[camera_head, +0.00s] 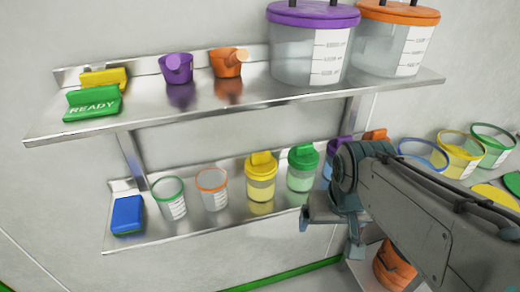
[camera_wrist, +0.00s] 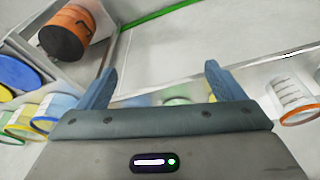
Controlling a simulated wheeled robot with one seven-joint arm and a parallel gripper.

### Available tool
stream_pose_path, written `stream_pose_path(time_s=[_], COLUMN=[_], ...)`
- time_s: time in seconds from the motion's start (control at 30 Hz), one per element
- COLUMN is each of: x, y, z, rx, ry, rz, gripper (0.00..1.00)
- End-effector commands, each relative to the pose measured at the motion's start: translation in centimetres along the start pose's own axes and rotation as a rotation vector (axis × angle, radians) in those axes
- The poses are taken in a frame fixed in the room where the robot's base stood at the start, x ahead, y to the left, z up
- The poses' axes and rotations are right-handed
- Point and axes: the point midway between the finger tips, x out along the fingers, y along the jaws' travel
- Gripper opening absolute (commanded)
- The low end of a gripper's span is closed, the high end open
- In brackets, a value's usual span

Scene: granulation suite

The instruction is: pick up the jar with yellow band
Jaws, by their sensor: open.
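The jar with a yellow lid and yellowish lower part (camera_head: 261,178) stands upright on the lower wall shelf, left of a green-lidded jar (camera_head: 302,170). A separate open tub with a yellow rim (camera_head: 460,155) stands at the right. My gripper (camera_head: 335,215) is in front of the lower shelf, to the right of the yellow-lidded jar and apart from it. In the wrist view my gripper (camera_wrist: 160,80) has its two fingers spread with nothing held between them. I cannot pick out the yellow-lidded jar clearly in the wrist view.
The lower shelf (camera_head: 150,238) also bears an orange-rimmed cup (camera_head: 212,188), a green-rimmed cup (camera_head: 170,198) and a blue block (camera_head: 128,215). The upper shelf (camera_head: 215,110) overhangs it with large tubs. An orange bucket (camera_head: 393,267) is below at right; it also shows in the wrist view (camera_wrist: 67,32).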

Motion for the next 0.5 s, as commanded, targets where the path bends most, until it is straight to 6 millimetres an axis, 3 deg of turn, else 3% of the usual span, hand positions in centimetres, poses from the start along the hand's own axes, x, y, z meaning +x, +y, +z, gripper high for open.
stream_pose_path(time_s=[0.2,0.4,0.5], x=[1.3,0.5,-0.2], y=[-3.1,-8.1,-10.3], z=[-5.6,-10.9,-12.6], rx=[-0.041,-0.074,-0.083], ry=[0.097,0.207,0.249], rz=[0.013,-0.002,-0.016], gripper=[0.96,0.96,0.96])
